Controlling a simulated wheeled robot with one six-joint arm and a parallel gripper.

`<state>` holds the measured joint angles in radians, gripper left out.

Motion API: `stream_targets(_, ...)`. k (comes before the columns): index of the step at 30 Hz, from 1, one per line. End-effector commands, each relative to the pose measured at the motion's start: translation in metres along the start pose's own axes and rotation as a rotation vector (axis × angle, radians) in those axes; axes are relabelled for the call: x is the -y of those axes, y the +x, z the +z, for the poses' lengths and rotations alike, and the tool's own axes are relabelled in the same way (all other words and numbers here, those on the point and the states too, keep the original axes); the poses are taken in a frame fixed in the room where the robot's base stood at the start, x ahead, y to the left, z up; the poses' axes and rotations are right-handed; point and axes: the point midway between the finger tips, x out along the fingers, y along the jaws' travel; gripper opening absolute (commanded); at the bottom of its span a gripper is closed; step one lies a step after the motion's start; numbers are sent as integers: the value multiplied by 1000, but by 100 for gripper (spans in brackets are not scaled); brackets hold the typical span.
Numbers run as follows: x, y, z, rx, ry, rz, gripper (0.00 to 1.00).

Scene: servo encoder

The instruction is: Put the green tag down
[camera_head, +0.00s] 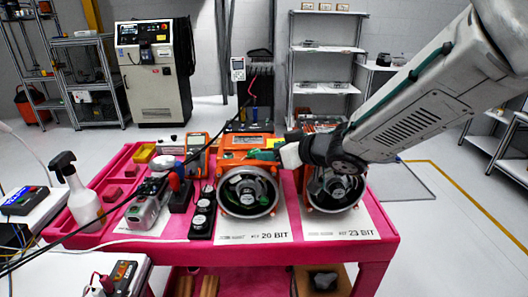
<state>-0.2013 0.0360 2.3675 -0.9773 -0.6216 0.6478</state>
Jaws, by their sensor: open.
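A small green piece that looks like the green tag (262,155) is at the upper rim of the left orange servo unit (247,190), above the paper marked "20 BIT". My gripper (272,154) reaches in from the right, with its tip end right at the green piece. The jaws are open, but they are small here, and I cannot tell whether they touch the tag. A second round orange unit (334,190) stands to the right, above the paper marked "23 BIT"; my wrist hides its upper part.
The pink cart (372,236) also carries a white spray bottle (80,190), an orange multimeter (195,152), a grey tool (148,203) and a black strip with round knobs (202,213). A dark cable crosses the left side. The cart's right front corner is clear.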

Motion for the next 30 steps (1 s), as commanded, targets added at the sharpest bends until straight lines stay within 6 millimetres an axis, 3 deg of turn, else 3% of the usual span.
stream_targets(3,-1,-28,-1,-3,-2,3,51)
stream_targets(9,-1,-60,0,-2,-1,3,51)
stream_targets(15,0,-74,0,0,0,1,51)
stream_targets(22,-3,-77,0,3,-1,18,51)
stream_targets(26,-29,-94,-4,30,-5,166,51)
stream_targets(30,-74,-146,4,145,37,466,51)
